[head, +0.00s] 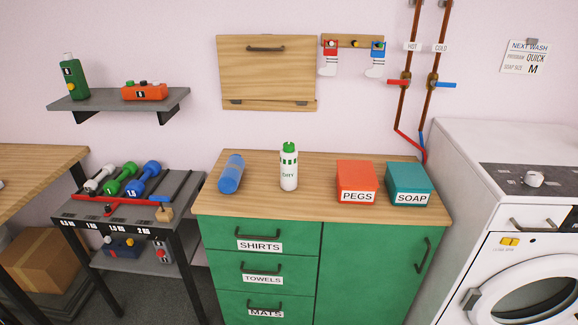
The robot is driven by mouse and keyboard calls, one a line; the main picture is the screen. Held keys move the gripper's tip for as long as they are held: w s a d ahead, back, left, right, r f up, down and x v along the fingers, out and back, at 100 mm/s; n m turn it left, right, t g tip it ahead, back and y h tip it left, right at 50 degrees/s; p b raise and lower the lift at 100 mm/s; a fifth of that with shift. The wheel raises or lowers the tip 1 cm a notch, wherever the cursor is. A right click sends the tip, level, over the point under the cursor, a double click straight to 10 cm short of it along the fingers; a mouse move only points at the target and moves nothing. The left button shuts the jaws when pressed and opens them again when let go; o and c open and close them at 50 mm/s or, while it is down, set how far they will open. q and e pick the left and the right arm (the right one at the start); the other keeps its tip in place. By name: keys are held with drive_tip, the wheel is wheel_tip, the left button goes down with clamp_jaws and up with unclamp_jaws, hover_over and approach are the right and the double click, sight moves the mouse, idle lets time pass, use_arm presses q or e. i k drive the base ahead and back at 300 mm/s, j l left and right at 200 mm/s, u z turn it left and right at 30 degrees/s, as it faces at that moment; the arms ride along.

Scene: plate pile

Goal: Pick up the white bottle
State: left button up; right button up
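The white bottle (289,170) stands upright on the wooden top of the green cabinet (320,206). It has a green cap, a green checked band and a label that seems to read "DRY". A blue cylindrical bottle (231,174) is to its left, leaning or lying, with a gap between them. Neither of my grippers shows in the head view.
An orange PEGS box (356,182) and a teal SOAP box (409,184) sit right of the bottle. A folded wooden board (266,72) hangs on the wall behind. A washing machine (520,230) stands at the right, a dumbbell rack (120,215) at the left. The countertop's front strip is clear.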

sight(288, 161)
drive_tip(key=i+j, duration=0.15)
drive_tip(key=i, duration=0.5)
drive_tip(key=i+j, duration=0.15)
drive_tip(key=i, duration=0.5)
drive_tip(key=k, duration=0.3)
